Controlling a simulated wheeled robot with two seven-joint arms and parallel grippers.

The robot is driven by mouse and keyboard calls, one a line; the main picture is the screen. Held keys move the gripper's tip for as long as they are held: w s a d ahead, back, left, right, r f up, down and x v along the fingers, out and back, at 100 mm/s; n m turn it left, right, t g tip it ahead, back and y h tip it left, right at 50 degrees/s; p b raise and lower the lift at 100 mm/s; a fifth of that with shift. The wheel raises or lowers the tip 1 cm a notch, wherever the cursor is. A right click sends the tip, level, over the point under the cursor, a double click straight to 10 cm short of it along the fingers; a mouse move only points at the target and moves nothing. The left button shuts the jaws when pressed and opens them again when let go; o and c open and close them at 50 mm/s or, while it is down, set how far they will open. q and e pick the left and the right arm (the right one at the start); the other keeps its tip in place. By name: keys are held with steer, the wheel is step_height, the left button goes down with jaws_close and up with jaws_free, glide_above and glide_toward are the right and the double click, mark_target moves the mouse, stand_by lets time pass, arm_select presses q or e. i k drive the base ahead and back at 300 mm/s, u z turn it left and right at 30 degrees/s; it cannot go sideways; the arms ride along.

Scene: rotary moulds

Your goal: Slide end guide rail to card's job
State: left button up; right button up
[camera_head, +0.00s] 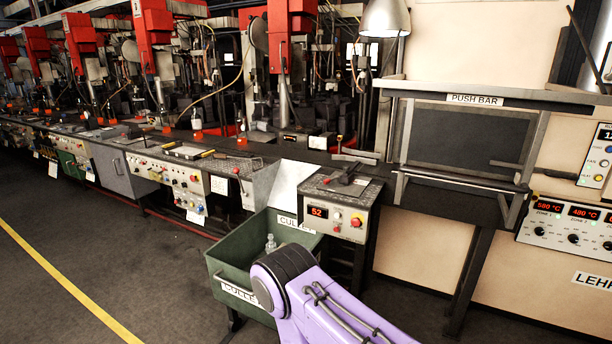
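No part is labelled end guide rail, and I cannot tell for sure which piece it is. A short grey bar (355,155) lies on the dark conveyor (318,157) near its right end. A dark clamp-like piece (345,174) sits on top of a control box (335,205) whose red display reads 52. White cards hang along the line, such as one (196,217) below a control panel and another (53,169) farther left; their writing is too small to read. One of my purple arm links shows at the bottom centre, but neither gripper is in view.
A green cullet bin (236,284) with a bottle (270,243) inside stands before the control box. The push bar frame (470,175) and lehr panel (566,226) are at right. Red-topped machines (152,30) line the back. Floor at left is clear beyond a yellow line (68,282).

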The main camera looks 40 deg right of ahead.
mark_target(348, 175)
steer(key=z, duration=1.25)
steer(key=i, duration=0.8)
steer(key=z, duration=0.25)
